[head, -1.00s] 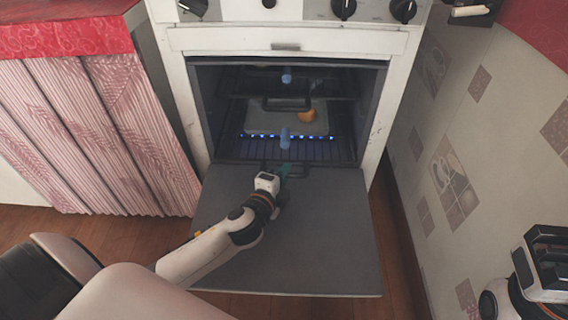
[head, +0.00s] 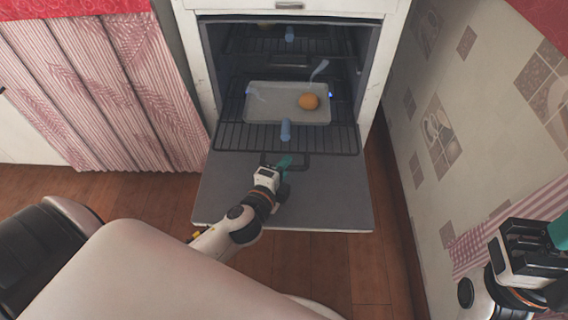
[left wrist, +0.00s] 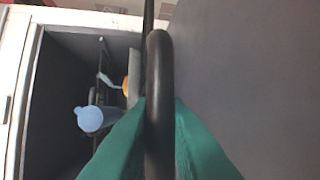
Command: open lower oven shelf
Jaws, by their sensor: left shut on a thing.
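The oven (head: 385,90) stands with its door (head: 335,195) folded down. The lower oven shelf (head: 235,138), a dark wire rack, sticks out of the cavity over the door's inner edge. A dark handle (head: 304,165) is at its front. My left gripper (head: 284,163) is shut on this handle. In the left wrist view, the dark handle bar (left wrist: 159,75) runs between the green fingers (left wrist: 160,140). A pale tray (head: 275,115) with an orange round item (head: 309,101) rests on the lower shelf. My right gripper (head: 556,235) is at the right edge, its fingers partly cut off.
An upper rack (head: 265,42) stays inside the oven. A blue knob-like piece (head: 286,131) shows over the lower shelf's front. A pink curtain (head: 120,85) hangs left of the oven, and a tiled wall (head: 455,110) stands to the right. Wooden floor (head: 330,265) is open before the door.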

